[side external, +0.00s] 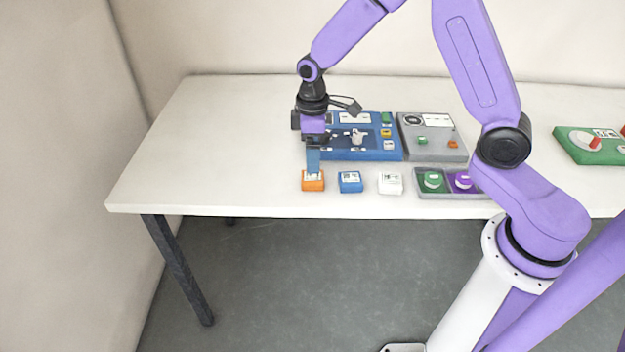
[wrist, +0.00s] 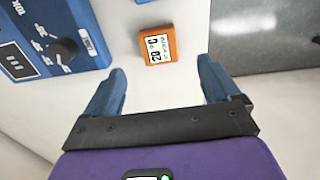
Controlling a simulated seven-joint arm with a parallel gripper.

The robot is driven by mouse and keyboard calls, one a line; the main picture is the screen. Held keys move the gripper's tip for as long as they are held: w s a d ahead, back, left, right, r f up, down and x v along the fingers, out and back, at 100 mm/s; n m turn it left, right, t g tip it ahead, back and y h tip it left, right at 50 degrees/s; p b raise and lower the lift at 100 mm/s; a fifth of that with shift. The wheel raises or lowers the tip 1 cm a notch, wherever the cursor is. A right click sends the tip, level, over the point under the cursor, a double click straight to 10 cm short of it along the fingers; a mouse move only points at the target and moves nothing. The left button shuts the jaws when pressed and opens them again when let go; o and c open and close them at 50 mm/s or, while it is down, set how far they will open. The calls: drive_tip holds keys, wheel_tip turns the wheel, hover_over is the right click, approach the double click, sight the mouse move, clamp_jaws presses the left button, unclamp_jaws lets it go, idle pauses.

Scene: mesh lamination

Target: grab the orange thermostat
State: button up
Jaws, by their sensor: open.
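The orange thermostat (side external: 313,182) is a small block with a white display, lying near the table's front edge at the left of a row. In the wrist view the orange thermostat (wrist: 157,45) shows its display reading 20 C, lying beyond the fingertips and roughly centred between them. My gripper (side external: 313,165) is just above the thermostat in the side view, pointing down. In the wrist view my gripper (wrist: 160,80) has its two blue fingers spread wide with nothing between them.
A blue block (side external: 350,181), a white block (side external: 390,183) and a grey tray (side external: 447,196) with green and purple items sit to the right. Behind stand a blue panel (side external: 372,155) and a grey panel (side external: 440,147). The table's left part (side external: 220,140) is clear.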

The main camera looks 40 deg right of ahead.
sight(314, 176)
drive_tip(key=shift+s+d+f, duration=0.1)
drive_tip(key=shift+d+f, duration=0.05)
drive_tip(key=shift+f, duration=3.4)
drive_tip(key=c, duration=1.2)
